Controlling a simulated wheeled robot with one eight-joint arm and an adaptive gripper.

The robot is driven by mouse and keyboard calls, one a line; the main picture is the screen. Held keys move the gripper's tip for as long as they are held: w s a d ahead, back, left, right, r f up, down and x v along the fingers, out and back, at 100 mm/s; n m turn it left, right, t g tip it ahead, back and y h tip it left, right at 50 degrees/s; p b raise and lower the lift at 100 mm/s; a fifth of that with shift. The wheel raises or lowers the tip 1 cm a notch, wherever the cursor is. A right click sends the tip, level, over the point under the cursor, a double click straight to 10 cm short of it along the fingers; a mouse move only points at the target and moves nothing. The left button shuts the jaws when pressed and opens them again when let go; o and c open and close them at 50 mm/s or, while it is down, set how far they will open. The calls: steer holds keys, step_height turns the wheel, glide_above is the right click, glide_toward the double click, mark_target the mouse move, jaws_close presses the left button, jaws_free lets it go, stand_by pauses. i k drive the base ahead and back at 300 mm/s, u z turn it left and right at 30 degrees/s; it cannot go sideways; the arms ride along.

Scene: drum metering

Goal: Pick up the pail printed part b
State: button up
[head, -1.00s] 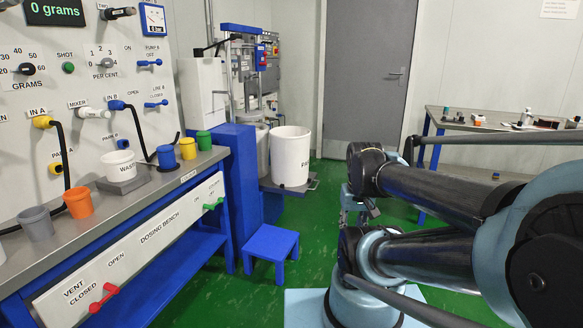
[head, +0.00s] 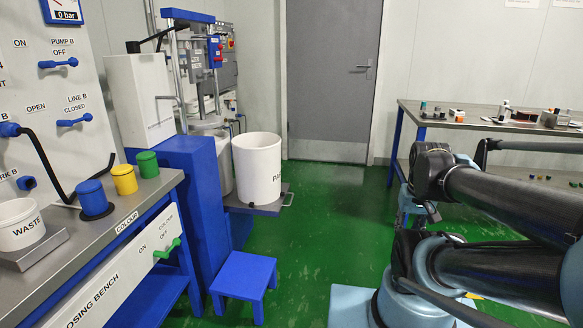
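A large white pail (head: 257,170) stands upright on a grey platform (head: 268,207), past the end of the bench. Its print begins "PA" and the rest runs out of sight around its side, so I cannot read which part it is. My gripper (head: 428,212) shows only as a small dark piece below the folded arm links, right of the pail and well apart from it. Whether its fingers are open or shut cannot be made out. Nothing is seen held.
The dosing bench (head: 130,210) with a waste tub (head: 20,226) and small coloured cups is at the left. A blue step stool (head: 243,275) stands before the platform. A side table (head: 450,122) is at the right. Green floor lies clear towards the door (head: 333,75).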

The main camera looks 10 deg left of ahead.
mark_target(256, 155)
steer(key=u, duration=0.05)
steer(key=i, duration=1)
steer(key=u, duration=0.85)
steer(key=i, duration=0.45)
steer(key=u, duration=0.3)
